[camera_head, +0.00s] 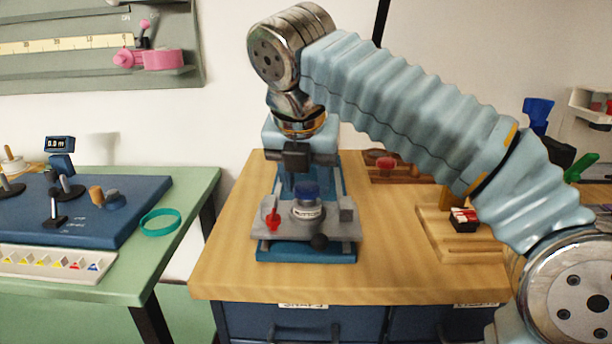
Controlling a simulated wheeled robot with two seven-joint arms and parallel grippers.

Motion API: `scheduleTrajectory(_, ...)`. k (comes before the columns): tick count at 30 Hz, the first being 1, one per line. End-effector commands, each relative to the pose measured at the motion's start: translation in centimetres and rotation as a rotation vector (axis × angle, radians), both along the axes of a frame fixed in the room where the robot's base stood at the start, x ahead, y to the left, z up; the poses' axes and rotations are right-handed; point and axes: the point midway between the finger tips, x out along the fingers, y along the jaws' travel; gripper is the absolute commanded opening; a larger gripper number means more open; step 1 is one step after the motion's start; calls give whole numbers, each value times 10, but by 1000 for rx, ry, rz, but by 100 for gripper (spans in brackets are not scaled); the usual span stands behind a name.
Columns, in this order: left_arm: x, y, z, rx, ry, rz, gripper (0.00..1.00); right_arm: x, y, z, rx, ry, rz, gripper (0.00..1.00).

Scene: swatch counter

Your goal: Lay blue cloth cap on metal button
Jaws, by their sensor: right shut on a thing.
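My right gripper (304,182) points down over the press-like fixture (264,229) on the wooden table. It is shut on the blue cloth cap (306,191), a small dark blue round piece. The metal button (307,211) is a grey round piece with a "BUTTON" label, in the middle of the fixture. The cap is directly above the button; I cannot tell whether they touch. My gripper and wrist hide the upper back of the fixture. My left gripper is not in view.
A red-topped piece (386,163) and a wooden stand (440,225) are to the right. A green table (190,215) with a teal ring (160,222) is left, across a gap. The wooden table's front right is clear.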

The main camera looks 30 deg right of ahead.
Motion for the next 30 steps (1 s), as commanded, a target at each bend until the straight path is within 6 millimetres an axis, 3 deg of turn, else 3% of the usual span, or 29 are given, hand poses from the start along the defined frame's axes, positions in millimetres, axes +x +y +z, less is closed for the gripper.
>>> scheduleTrajectory(28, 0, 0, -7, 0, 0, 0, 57, 0, 0, -12, 0, 0, -1, 35)
scheduleTrajectory(29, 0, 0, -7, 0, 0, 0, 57, 0, 0, -11, 0, 0, -1, 49)
scheduleTrajectory(30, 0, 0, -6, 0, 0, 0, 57, 0, 0, -11, 0, 0, -1, 55)
